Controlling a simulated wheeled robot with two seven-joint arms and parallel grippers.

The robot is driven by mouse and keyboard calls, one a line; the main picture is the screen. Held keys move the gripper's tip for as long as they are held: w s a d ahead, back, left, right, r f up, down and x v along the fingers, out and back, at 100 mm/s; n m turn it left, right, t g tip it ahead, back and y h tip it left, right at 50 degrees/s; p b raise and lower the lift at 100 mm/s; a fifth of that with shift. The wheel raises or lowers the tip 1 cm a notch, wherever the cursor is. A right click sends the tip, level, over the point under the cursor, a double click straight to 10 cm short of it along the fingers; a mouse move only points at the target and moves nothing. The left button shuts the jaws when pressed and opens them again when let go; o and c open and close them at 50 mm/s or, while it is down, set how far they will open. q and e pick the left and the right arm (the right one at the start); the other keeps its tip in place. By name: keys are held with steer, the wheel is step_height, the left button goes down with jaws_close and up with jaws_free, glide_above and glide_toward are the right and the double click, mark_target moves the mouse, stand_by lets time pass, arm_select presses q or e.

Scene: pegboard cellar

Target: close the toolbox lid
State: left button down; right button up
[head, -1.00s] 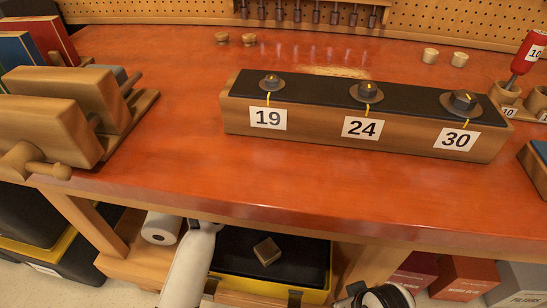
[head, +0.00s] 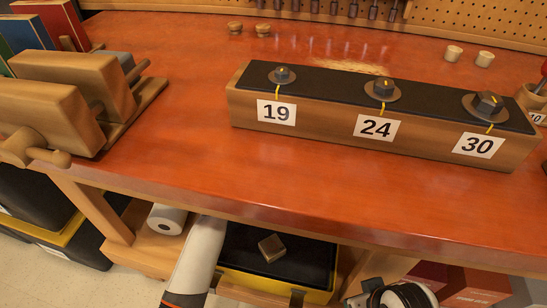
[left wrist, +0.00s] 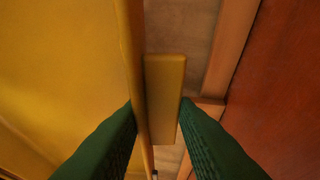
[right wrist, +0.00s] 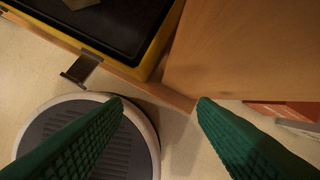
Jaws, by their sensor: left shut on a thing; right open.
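The toolbox (head: 320,296) is yellow with a black inside and sits low under the bench in the head view. A brown block (head: 272,248) lies in it. Its black inside (right wrist: 120,22) and a dark latch (right wrist: 80,69) also show in the right wrist view. In the left wrist view a yellow panel (left wrist: 65,75), apparently the lid, has a yellow tab (left wrist: 166,85) at its edge. My left gripper (left wrist: 157,104) is shut on this tab. My right gripper (right wrist: 160,102) is open and empty, beside the toolbox's front corner. Neither set of fingers shows in the head view.
The red bench top (head: 200,160) overhangs the toolbox. A white roll (head: 167,219) lies left of it. A wooden panel (right wrist: 245,50) stands right of the toolbox in the right wrist view. Red boxes (head: 480,280) stand low at the right.

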arm_select(q)
steer(key=shift+s+r, duration=0.1)
arm_select(e)
steer(key=shift+f, duration=0.15)
arm_select(q)
steer(key=s+a+f+t+p, duration=0.1)
steer(key=s+a+f, duration=0.1)
steer(key=s, duration=1)
steer(key=shift+a+f+h, duration=0.2)
steer(key=shift+a+h, duration=0.2)
steer(key=shift+a, duration=0.45)
arm_select(e)
steer(key=shift+x, duration=2.4)
steer(key=shift+s+a, duration=0.1)
steer(key=shift+s, duration=0.05)
arm_select(q)
steer(key=c, duration=1.5)
jaws_free()
steer(key=o, duration=0.3)
steer(key=shift+w, duration=0.1)
